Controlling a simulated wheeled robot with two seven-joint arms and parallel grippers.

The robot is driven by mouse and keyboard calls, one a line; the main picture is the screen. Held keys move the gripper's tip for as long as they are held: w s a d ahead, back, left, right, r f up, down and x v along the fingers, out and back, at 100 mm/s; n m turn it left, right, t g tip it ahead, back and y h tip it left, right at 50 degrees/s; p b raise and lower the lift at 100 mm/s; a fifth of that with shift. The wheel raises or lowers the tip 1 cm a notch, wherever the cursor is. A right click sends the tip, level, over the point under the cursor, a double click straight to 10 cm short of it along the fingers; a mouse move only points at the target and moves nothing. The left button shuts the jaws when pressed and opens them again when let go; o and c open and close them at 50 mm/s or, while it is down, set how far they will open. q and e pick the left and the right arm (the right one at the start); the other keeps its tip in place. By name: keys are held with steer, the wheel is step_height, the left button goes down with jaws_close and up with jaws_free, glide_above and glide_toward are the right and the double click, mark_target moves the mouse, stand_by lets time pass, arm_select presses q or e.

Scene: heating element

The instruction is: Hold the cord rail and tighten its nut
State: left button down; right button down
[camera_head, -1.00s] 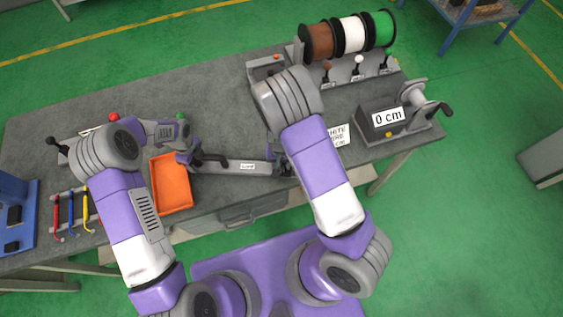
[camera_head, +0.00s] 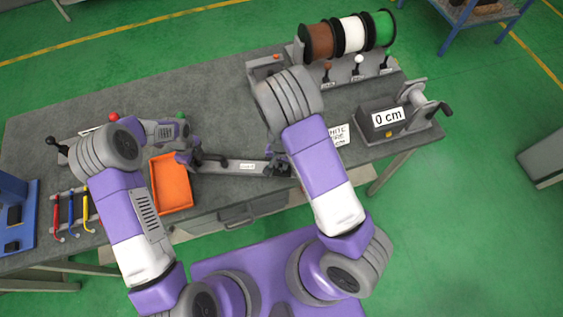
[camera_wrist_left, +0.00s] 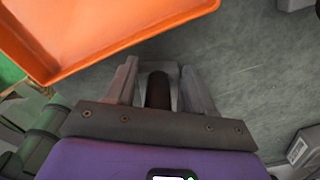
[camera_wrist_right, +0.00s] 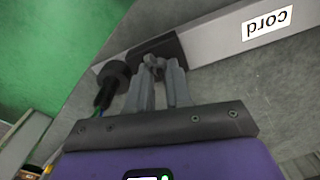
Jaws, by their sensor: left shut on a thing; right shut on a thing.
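The cord rail (camera_head: 230,167) is a long grey bar with a "cord" label, lying along the front of the workbench. It also shows in the right wrist view (camera_wrist_right: 218,37). My left gripper (camera_head: 197,158) is at the rail's left end, shut on a dark, round handle (camera_wrist_left: 158,91). My right gripper (camera_wrist_right: 160,72) is shut on a small grey nut (camera_wrist_right: 154,62) at the dark end block (camera_wrist_right: 160,47) of the rail. The jaws partly cover the nut. In the head view my right forearm covers part of this end.
An orange tray (camera_head: 155,184) lies left of the rail, close to my left gripper. A black round part with a cable (camera_wrist_right: 112,75) sits beside my right gripper. Wire spools (camera_head: 350,28) and a "0 cm" crank unit (camera_head: 370,120) stand at the right.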

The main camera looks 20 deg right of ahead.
mark_target(281, 166)
steer(key=c, duration=1)
jaws_free()
steer(key=shift+c, duration=0.2)
step_height(281, 166, up, 12)
arm_select(q)
steer(key=shift+c, duration=1.6)
jaws_free()
